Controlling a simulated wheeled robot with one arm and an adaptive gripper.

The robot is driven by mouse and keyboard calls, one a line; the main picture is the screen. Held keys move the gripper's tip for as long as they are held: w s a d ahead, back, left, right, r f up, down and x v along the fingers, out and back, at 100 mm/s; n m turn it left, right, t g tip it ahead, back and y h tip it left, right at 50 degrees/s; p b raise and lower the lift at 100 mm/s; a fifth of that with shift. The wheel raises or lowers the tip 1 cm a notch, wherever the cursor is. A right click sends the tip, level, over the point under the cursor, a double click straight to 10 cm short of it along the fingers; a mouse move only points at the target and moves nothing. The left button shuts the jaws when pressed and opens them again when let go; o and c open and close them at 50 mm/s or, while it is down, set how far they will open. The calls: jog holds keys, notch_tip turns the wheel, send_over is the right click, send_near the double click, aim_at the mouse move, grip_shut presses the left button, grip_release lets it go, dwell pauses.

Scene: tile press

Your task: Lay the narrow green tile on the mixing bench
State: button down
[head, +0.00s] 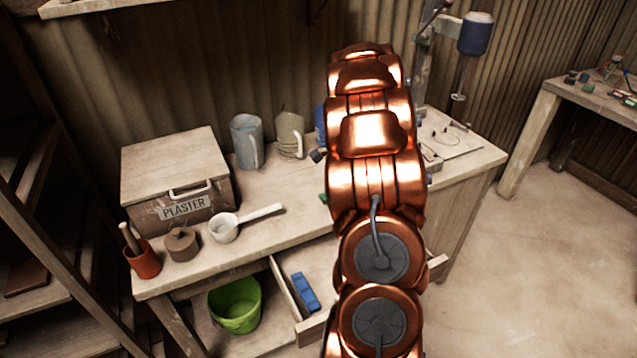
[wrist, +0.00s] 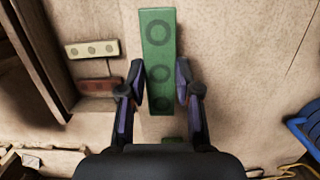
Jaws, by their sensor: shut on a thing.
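The green tile (wrist: 158,45), a long narrow bar with round marks along it, is between the fingers of my gripper (wrist: 160,82) in the wrist view. My gripper is shut on it. The mixing bench (head: 285,205) shows in the head view, with my arm across its right part. My arm hides the gripper in that view. A small green patch (head: 323,198) shows at my arm's left edge; I cannot tell whether it is the held tile. Another green bit (wrist: 172,140) shows below the tile in the wrist view. The gap between tile and surface cannot be judged.
A cream tile (wrist: 92,49) and a red-brown tile (wrist: 97,85) lie left of my gripper. The bench bears a plaster box (head: 175,170), a white ladle (head: 225,228), a grey jug (head: 246,140) and a beige jug (head: 290,135). An open drawer (head: 287,290) holds a blue block (head: 305,291).

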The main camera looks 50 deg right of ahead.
jog(key=w, duration=0.2)
jog(key=w+p, duration=0.1)
jog(key=w, duration=0.2)
jog(key=w+p, duration=0.1)
jog(key=w, duration=0.1)
jog(key=shift+w+a+f, duration=0.2)
jog(key=shift+w+f, duration=0.1)
jog(key=shift+w, duration=0.1)
notch_tip(320, 180, down, 3)
jog(key=shift+r+p, duration=0.15)
jog(key=shift+p, duration=0.7)
jog(key=shift+f, duration=0.45)
jog(key=shift+f, duration=0.15)
jog(key=c, duration=0.8)
grip_release()
notch_tip(320, 180, up, 12)
jog(key=d+b, duration=0.1)
jog(key=b, duration=0.2)
jog(key=shift+s+d+b, duration=0.25)
jog(key=shift+d+b, duration=0.05)
jog(key=shift+b, duration=0.1)
